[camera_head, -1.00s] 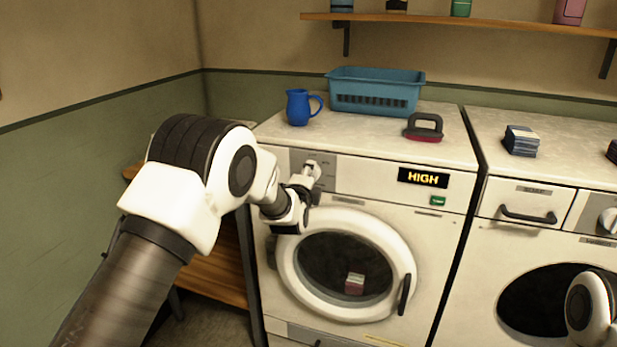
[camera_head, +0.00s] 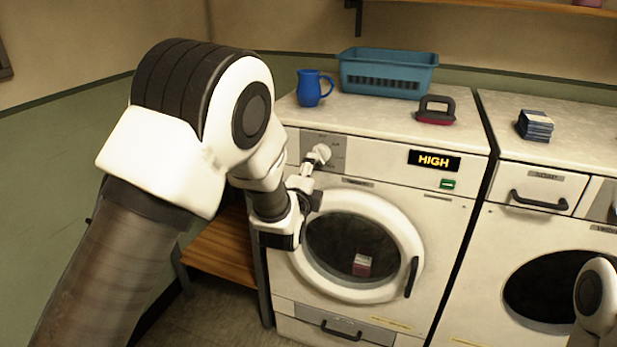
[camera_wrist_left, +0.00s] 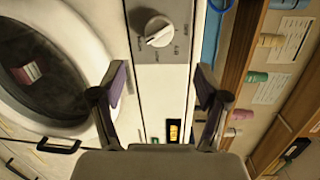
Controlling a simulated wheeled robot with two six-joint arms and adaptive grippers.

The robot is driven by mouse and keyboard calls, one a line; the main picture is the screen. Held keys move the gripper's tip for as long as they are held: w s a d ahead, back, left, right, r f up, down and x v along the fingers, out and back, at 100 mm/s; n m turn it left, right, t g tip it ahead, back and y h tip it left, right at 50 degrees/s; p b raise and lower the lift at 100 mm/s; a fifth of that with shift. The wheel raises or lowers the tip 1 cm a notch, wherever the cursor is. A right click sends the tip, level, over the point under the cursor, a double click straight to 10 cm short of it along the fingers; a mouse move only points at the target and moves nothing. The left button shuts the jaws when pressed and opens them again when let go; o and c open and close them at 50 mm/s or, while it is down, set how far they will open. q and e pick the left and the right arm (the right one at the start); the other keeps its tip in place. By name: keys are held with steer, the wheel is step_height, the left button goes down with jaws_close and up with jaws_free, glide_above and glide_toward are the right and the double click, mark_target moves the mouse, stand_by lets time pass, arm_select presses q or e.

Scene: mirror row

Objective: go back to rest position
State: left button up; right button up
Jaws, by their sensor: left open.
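My left gripper (camera_head: 312,200) is in front of the left machine (camera_head: 380,150), just below its white dial (camera_head: 318,154) and over the upper left of the round door. In the left wrist view the gripper (camera_wrist_left: 161,78) is open, with nothing between its fingers. The dial (camera_wrist_left: 158,30) stands apart, beyond the fingertips. The display (camera_head: 434,160) reads HIGH. Part of my right arm (camera_head: 595,295) shows at the lower right edge; its gripper is out of view.
A blue jug (camera_head: 309,88), a teal basket (camera_head: 388,73) and a dark-handled brush (camera_head: 435,110) stand on the left machine. A stack of blue packets (camera_head: 535,125) lies on the right machine. A wooden bench (camera_head: 215,250) is left of the machines.

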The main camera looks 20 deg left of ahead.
arm_select(q)
steer(key=shift+s, duration=0.55)
steer(key=s+a+f+n+g+p, duration=0.1)
steer(key=s+f+g+p, duration=0.15)
steer(key=s+f, duration=0.5)
steer(key=s+a+f+n+g+p, duration=0.1)
steer(key=s+a+f+g, duration=0.2)
steer(key=f, duration=0.7)
steer(key=s+f+n+g+p, duration=0.1)
steer(key=s+f+g+p, duration=0.15)
steer(key=s+f, duration=0.55)
steer(key=s+f+n+g, duration=0.3)
steer(key=s+n, duration=0.4)
steer(key=s, duration=0.5)
steer(key=s+d+f+n+g+h, duration=0.1)
steer(key=s+f+n+g, duration=0.3)
steer(key=s, duration=0.9)
steer(key=n+g, duration=0.2)
steer(key=n, duration=0.2)
steer(key=shift+f+h, duration=0.3)
